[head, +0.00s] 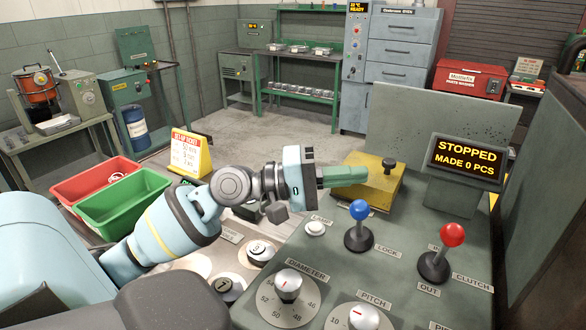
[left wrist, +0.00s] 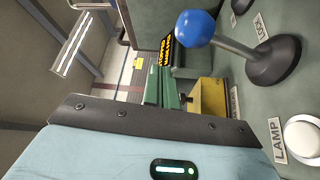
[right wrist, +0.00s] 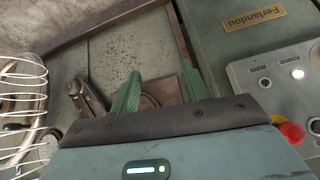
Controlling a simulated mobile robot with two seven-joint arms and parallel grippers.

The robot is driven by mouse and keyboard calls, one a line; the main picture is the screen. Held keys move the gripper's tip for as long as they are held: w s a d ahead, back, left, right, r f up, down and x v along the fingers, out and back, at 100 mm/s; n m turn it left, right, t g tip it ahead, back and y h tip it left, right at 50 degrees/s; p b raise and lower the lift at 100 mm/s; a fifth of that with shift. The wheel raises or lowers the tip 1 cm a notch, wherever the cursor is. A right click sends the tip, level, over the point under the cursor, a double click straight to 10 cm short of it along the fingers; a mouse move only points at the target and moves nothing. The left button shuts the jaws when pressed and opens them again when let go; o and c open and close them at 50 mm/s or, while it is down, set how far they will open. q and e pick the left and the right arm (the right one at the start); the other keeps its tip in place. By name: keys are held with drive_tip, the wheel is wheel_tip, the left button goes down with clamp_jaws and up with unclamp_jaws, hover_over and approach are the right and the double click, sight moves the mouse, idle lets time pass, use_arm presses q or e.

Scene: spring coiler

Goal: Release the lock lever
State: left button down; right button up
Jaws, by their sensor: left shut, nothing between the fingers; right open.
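The lock lever (head: 359,212) has a blue ball knob on a short stem and a round black base, beside a LOCK label on the grey-green panel. In the left wrist view the lever's blue ball (left wrist: 196,28) is close, to the upper right of the fingers. My left gripper (head: 362,175) is shut and empty, just above and behind the blue ball in the head view, apart from it. Its green fingers show in the left wrist view (left wrist: 164,88). My right gripper (right wrist: 160,90) is open and empty, over a machine area with a metal bracket; the head view does not show it.
A red-knobbed clutch lever (head: 452,236) stands right of the lock lever. A white lamp button (head: 315,228) and the diameter dial (head: 289,288) are nearer. A yellow block (head: 372,182) with a black knob lies behind. The display (head: 464,157) reads STOPPED, MADE 0 PCS.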

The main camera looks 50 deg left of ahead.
use_arm(q)
drive_tip(key=b+v, duration=0.1)
drive_tip(key=v, duration=0.1)
drive_tip(key=f+b+v, duration=0.1)
drive_tip(key=v, duration=0.2)
drive_tip(key=shift+w+b, duration=0.15)
drive_tip(key=shift+b, duration=0.15)
drive_tip(key=shift+w+a+b+v, duration=0.15)
drive_tip(key=shift+b+v, duration=0.2)
drive_tip(key=shift+v, duration=0.85)
drive_tip(key=shift+w+a+b+v, duration=0.1)
drive_tip(key=shift+b+v, duration=0.2)
drive_tip(key=shift+v, duration=0.95)
use_arm(e)
drive_tip(key=shift+s+a+f, duration=0.1)
drive_tip(key=shift+s+f, duration=0.25)
drive_tip(key=shift+f, duration=0.55)
drive_tip(key=shift+s+a+f, duration=0.1)
drive_tip(key=shift+s+f, duration=0.2)
drive_tip(key=shift+f, duration=0.55)
use_arm(q)
drive_tip(key=shift+d+f, duration=0.1)
drive_tip(key=shift+f, duration=0.1)
use_arm(e)
drive_tip(key=shift+s+f+g, duration=0.1)
drive_tip(key=shift+g, duration=0.2)
